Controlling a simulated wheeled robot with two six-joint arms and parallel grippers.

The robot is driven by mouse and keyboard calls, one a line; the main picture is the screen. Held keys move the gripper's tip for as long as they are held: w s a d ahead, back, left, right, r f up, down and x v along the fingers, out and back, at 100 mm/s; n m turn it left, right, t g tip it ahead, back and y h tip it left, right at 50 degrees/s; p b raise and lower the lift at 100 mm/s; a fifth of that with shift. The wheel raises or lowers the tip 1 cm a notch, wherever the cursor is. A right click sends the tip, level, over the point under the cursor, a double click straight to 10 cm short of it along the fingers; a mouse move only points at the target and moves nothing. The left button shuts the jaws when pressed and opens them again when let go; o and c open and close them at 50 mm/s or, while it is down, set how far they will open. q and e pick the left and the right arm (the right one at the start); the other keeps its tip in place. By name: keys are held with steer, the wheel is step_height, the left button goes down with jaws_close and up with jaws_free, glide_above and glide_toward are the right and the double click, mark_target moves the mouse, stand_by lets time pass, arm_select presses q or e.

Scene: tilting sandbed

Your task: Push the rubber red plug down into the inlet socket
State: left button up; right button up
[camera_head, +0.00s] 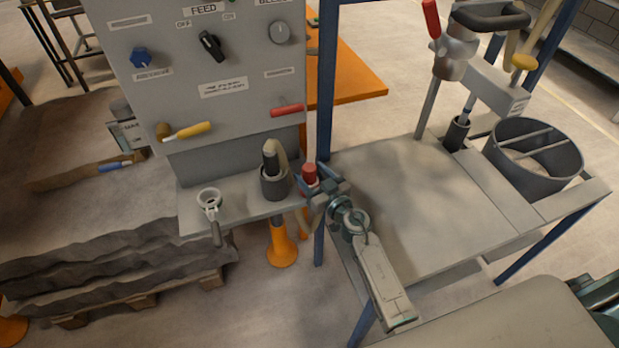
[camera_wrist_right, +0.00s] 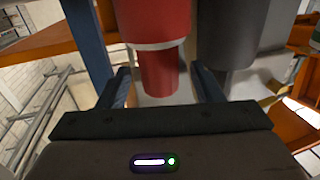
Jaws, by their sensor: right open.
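The red plug (camera_head: 309,171) stands upright at the right end of the grey shelf below the control panel. A pale band separates its narrow red top from a wider red body (camera_head: 308,187), likely the inlet socket; how deep the plug sits I cannot tell. My right gripper (camera_head: 318,184) is open, its fingers reaching around the red parts. In the right wrist view the narrow red part (camera_wrist_right: 160,72) lies between the two spread fingers, with visible gaps on both sides. The wide red body (camera_wrist_right: 152,20) and pale ring show above it. My left gripper is not in view.
A portafilter-like tool (camera_head: 210,205) lies farther left on the shelf. A blue post (camera_head: 324,90) rises close behind my gripper. The grey table (camera_head: 430,205) at right has clear space.

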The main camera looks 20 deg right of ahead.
steer(key=shift+x, duration=1)
steer(key=shift+f, duration=0.1)
steer(key=shift+s, duration=0.1)
steer(key=shift+c, duration=0.4)
steer(key=c, duration=1.1)
